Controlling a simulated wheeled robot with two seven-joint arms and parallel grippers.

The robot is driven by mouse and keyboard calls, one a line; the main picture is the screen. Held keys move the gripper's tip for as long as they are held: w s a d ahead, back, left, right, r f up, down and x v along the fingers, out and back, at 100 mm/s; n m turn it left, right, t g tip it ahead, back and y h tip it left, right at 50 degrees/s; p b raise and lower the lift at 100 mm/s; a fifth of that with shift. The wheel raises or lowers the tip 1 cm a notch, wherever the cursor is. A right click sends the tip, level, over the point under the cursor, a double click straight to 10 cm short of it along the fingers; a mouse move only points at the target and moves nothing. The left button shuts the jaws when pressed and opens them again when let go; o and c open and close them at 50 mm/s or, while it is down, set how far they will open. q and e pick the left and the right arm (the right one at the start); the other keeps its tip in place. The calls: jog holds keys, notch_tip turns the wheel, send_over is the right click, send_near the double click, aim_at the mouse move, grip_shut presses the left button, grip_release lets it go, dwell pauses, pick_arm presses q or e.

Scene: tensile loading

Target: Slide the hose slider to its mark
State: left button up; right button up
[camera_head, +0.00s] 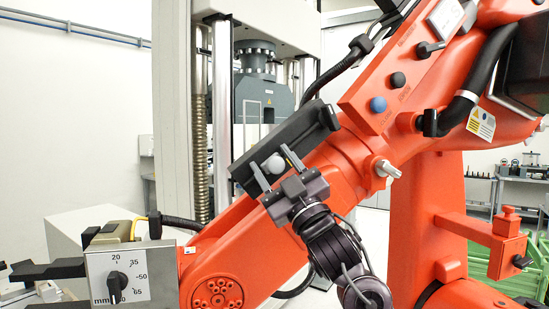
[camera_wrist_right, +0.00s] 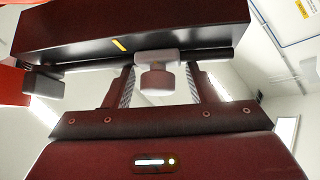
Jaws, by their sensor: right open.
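The hose slider is a pale round knob (camera_head: 273,165) on a black rail housing (camera_head: 298,137) that is fixed at a slant to the orange machine arm. My right gripper (camera_head: 270,158) is open, with one finger on each side of the knob. In the right wrist view the knob (camera_wrist_right: 156,79) sits between the two fingers (camera_wrist_right: 163,85), with gaps on both sides. A short yellow mark (camera_wrist_right: 119,45) is on the housing, up and to the left of the knob in that view. My left gripper is not in view.
The orange arm (camera_head: 335,165) fills the middle. A dial plate (camera_head: 117,278) with millimetre numbers is at the lower left. A black hose (camera_head: 470,98) is at the upper right. A grey testing frame (camera_head: 262,88) stands behind, and a shelf (camera_head: 520,190) is at the right.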

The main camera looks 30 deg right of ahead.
jog(key=shift+s+d, duration=0.1)
jog(key=shift+s, duration=0.1)
jog(key=c, duration=1.1)
jog(key=shift+s+d+r+p, duration=0.15)
jog(key=shift+d+r, duration=0.35)
jog(key=shift+s+d+r+p, duration=0.15)
jog(key=shift+d+r, duration=0.35)
grip_shut()
jog(key=shift+d, duration=0.15)
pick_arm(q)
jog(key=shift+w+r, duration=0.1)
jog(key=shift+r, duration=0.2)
pick_arm(e)
jog(key=o, duration=1.1)
grip_release()
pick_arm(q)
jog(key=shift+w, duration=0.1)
